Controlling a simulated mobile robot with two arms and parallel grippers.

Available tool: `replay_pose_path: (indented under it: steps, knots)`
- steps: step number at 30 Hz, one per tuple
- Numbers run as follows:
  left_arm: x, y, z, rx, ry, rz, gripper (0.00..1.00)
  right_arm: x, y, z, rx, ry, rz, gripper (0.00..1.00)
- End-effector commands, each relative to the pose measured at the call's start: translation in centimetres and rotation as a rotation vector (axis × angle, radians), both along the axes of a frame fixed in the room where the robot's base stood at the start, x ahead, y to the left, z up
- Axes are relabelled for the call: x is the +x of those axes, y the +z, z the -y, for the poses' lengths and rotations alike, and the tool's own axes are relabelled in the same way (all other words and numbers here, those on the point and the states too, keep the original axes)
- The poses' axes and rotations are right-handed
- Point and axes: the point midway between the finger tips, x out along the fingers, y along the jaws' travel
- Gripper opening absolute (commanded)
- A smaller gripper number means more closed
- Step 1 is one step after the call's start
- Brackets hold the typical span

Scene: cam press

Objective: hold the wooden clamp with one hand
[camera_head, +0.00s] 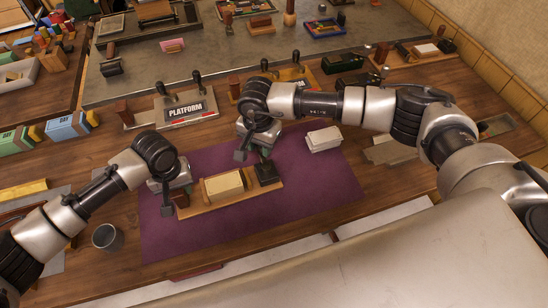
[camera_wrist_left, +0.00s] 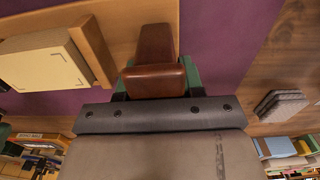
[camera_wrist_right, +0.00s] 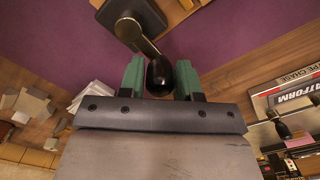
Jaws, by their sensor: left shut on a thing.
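The press base (camera_head: 229,192) is a light wooden board on the purple mat (camera_head: 318,184), with a cream stack (camera_head: 224,186) on it. The brown wooden clamp (camera_wrist_left: 155,48) stands at the board's left end. It shows small in the head view (camera_head: 181,200). My left gripper (camera_wrist_left: 155,82) is shut on this clamp, with its green fingers on both sides. A black cam block (camera_head: 267,172) with a lever is at the board's right end. My right gripper (camera_wrist_right: 160,80) is open, its green fingers on either side of the lever's black knob (camera_wrist_right: 160,75).
A white paper stack (camera_head: 324,139) lies at the mat's right. A grey cup (camera_head: 107,237) stands left of the mat. A PLATFORM press (camera_head: 178,110) and other presses stand behind the mat. The mat's front part is clear.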

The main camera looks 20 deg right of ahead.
Motion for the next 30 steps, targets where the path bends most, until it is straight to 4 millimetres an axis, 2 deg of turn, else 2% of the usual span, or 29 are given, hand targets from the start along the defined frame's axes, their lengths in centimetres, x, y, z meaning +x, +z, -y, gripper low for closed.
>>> replay_pose_path:
  steps: [1, 5, 17, 30]
  knots:
    - [0.0, -0.1, 0.0, 0.000, 0.001, -0.001, 0.00, 0.0, 0.0, 0.0, 0.000, 0.000, 0.000, 0.41]
    - [0.0, -0.1, 0.0, 0.000, 0.001, -0.001, 0.00, 0.0, 0.0, 0.0, 0.000, -0.002, 0.000, 0.61]
    - [0.0, -0.1, 0.0, 0.001, 0.001, -0.001, 0.00, 0.0, 0.2, 0.1, -0.001, -0.004, 0.001, 0.62]
    - [-0.1, -0.1, 0.0, 0.001, 0.001, -0.001, 0.00, 0.1, 2.4, 0.1, 0.000, -0.004, 0.001, 0.62]
